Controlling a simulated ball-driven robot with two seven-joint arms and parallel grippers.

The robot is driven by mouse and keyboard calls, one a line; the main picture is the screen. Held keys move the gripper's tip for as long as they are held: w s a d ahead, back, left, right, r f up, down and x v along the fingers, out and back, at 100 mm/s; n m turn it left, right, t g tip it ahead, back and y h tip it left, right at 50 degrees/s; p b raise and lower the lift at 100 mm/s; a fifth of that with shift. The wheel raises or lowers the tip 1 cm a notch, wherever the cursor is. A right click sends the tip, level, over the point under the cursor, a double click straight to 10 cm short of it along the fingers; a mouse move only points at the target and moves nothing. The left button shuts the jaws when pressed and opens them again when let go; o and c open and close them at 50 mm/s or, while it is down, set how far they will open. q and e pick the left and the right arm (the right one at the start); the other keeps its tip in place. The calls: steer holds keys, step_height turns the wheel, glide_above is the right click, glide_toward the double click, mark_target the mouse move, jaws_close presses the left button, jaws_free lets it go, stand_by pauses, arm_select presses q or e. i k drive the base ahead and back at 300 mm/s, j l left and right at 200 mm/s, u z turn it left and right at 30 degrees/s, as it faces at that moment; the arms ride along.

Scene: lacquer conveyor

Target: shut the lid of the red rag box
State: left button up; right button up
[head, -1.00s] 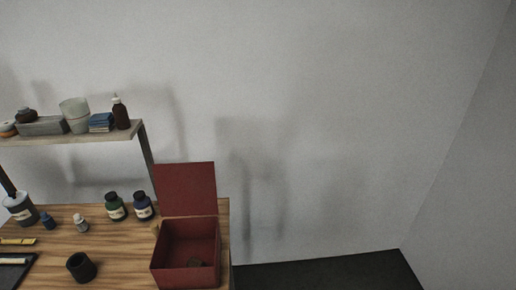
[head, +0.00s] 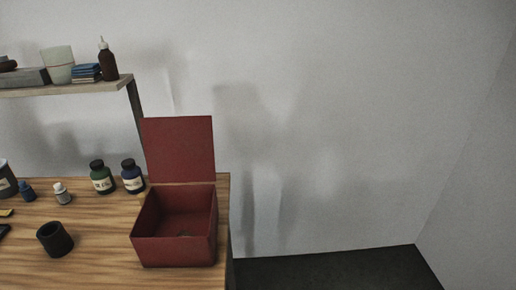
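The red rag box (head: 174,251) stands on the wooden table near its right edge. Its lid (head: 179,148) is open and stands nearly upright at the back of the box. I can see into the box; a small dark thing or mark shows on its floor, too unclear to name. Neither of my grippers shows in the head view.
A black cup (head: 55,240) stands left of the box on the table (head: 90,262). A shelf (head: 70,89) with a brown bottle (head: 108,62) is above. Right of the table is open floor (head: 330,270).

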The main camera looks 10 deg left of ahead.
mark_target(177, 149)
steer(key=i+l, duration=0.25)
steer(key=i+l+u, duration=0.15)
steer(key=u, duration=0.25)
steer(key=i+l+u, duration=0.55)
steer(key=u, duration=0.25)
